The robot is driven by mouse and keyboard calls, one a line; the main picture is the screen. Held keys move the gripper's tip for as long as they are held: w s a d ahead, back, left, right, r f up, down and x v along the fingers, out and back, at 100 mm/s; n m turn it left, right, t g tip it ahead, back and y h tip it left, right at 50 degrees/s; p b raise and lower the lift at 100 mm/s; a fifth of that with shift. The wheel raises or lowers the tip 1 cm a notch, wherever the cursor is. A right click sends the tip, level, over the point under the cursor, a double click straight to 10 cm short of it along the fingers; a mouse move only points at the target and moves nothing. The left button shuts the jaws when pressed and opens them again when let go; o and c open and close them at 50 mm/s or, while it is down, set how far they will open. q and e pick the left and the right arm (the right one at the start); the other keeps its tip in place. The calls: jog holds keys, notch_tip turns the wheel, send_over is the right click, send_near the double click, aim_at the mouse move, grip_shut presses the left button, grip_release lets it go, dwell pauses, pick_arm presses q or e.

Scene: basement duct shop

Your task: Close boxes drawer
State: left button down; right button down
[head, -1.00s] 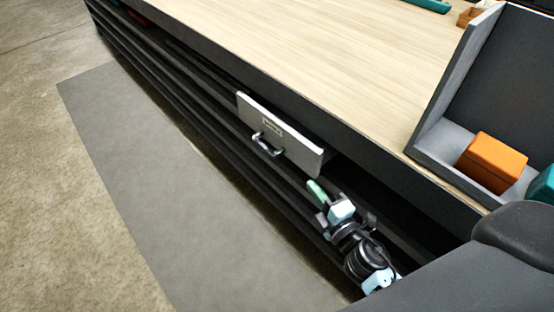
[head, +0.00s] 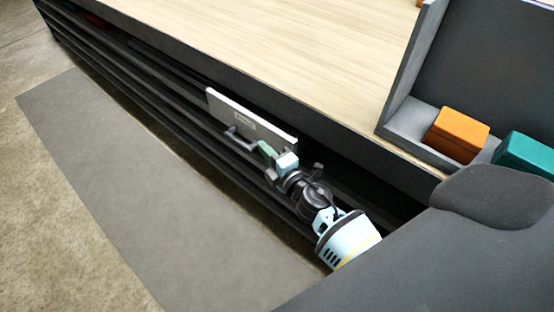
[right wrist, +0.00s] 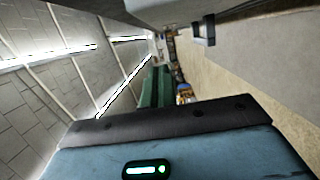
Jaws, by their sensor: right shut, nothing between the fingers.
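The drawer front (head: 248,116) is a light grey panel with a small label and a dark bar handle (head: 238,140), on the long side of the workbench in the head view. Its right edge shows and it stands out from the dark bench side; how far is hard to tell. My right gripper (head: 264,148) is shut and empty, its pale green fingertips in front of the panel's lower right part, just right of the handle. Contact cannot be told. The drawer's inside is hidden. A dark handle (right wrist: 204,32) on a grey surface shows in the right wrist view. My left gripper is out of view.
The wooden bench top (head: 290,45) is clear in the middle. A grey open bin (head: 405,120) at the right holds an orange box (head: 457,135) and a teal box (head: 525,158). A grey mat (head: 120,190) covers the floor beside the bench.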

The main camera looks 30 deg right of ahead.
aim_at(275, 141)
jog(key=shift+w+d, duration=0.3)
jog(key=shift+d, duration=0.35)
jog(key=shift+w+d, duration=0.25)
jog(key=shift+d, duration=0.35)
jog(key=shift+w+d, duration=0.3)
jog(key=shift+d, duration=0.35)
jog(key=d, duration=0.2)
jog(key=w+d, duration=0.1)
jog(key=d, duration=0.1)
jog(key=shift+w+b, duration=0.2)
jog(key=shift+b, duration=0.1)
jog(key=shift+w+d, duration=0.1)
jog(key=shift+d, duration=0.2)
jog(key=shift+r, duration=0.1)
jog(key=shift+a, duration=0.1)
